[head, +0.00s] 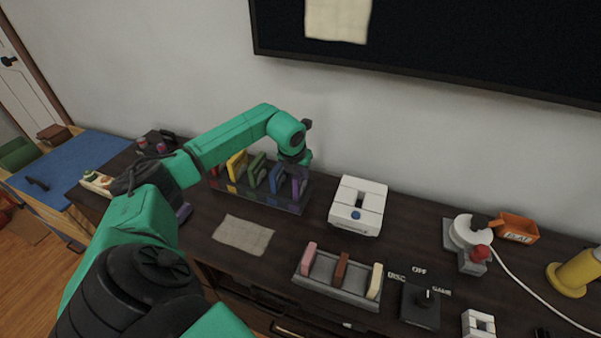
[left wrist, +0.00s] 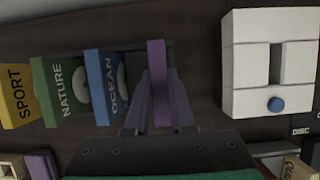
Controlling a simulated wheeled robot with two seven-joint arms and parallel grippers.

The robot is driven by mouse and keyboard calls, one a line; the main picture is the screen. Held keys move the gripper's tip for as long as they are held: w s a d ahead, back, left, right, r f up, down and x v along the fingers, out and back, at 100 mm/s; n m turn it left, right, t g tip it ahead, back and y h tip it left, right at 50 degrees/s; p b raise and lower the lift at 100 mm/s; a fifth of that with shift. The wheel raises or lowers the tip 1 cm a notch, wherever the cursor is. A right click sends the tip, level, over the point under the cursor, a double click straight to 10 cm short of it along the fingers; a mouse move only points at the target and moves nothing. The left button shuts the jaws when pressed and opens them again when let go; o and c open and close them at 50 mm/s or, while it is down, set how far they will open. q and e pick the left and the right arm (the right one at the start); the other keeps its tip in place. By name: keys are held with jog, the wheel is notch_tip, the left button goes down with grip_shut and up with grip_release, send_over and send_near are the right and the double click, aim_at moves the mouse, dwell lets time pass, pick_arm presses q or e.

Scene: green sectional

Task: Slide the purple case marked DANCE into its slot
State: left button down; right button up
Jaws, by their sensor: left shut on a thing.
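My left gripper (head: 293,160) is over the right end of a dark rack (head: 235,192). It is shut on a purple case, seen edge-on between the fingers in the left wrist view (left wrist: 158,75). The purple case also shows at the rack's right end in the head view (head: 297,185). Its marking cannot be read. It stands roughly upright, to the right of the blue OCEAN case (left wrist: 105,85), with a dark gap between them. I cannot tell how deep it sits in the slot. My right gripper is not in view.
Green NATURE (left wrist: 65,90) and yellow SPORT (left wrist: 15,92) cases stand left of OCEAN. A white console (head: 358,206) is right of the rack. A grey tray (head: 335,290) with pink, brown and cream pieces and a beige cloth (head: 243,235) lie in front.

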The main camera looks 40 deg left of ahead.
pick_arm(q)
jog(key=shift+f+b, duration=0.35)
jog(key=shift+f, duration=0.15)
jog(key=c, duration=0.7)
grip_release()
jog(key=b+v, duration=0.1)
jog(key=v, duration=1.3)
jog(key=shift+d+r, duration=0.1)
jog(key=shift+r, duration=0.25)
